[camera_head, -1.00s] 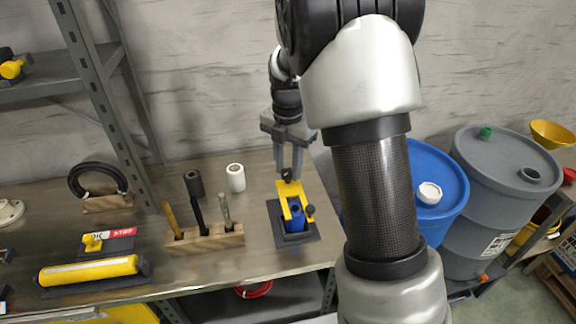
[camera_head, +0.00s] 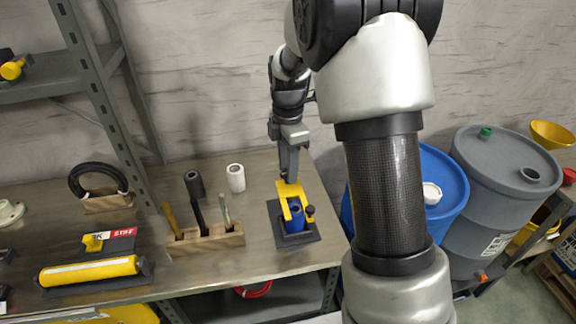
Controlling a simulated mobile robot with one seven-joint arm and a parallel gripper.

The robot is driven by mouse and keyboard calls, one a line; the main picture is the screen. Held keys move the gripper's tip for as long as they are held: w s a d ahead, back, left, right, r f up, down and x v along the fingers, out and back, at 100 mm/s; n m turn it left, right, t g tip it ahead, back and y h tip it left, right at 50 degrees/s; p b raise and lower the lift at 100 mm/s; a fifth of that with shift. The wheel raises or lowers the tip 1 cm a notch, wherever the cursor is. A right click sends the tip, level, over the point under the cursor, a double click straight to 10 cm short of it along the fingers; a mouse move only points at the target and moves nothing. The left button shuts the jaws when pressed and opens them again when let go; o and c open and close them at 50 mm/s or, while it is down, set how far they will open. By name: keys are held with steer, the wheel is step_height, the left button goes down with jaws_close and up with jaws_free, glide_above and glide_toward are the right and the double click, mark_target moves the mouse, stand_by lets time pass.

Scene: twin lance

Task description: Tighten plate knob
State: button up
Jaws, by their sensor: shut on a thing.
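A yellow and blue fixture (camera_head: 293,209) stands on a dark base plate (camera_head: 296,239) near the right end of the workbench. A small black knob (camera_head: 310,211) shows at its right side. My gripper (camera_head: 289,178) points down at the back of the yellow part, with its fingers close together. It is shut at the fixture's far end, where a black knob was visible earlier. The fingers now hide that knob, so the exact contact cannot be seen.
A wooden tool holder (camera_head: 206,242) with several upright tools stands left of the fixture. A black cylinder (camera_head: 194,184) and a white one (camera_head: 236,178) stand behind it. A blue barrel (camera_head: 447,212) and a grey barrel (camera_head: 500,190) stand right of the bench.

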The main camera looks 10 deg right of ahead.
steer(key=m, duration=0.4)
steer(key=shift+m, duration=0.3)
steer(key=m, duration=0.5)
steer(key=shift+p, duration=0.4)
steer(key=m, duration=0.5)
steer(key=shift+m, duration=0.4)
steer(key=shift+m+p, duration=0.4)
steer(key=shift+m, duration=1.9)
steer(key=o, duration=1)
steer(key=shift+o, duration=0.2)
steer(key=shift+r, duration=0.1)
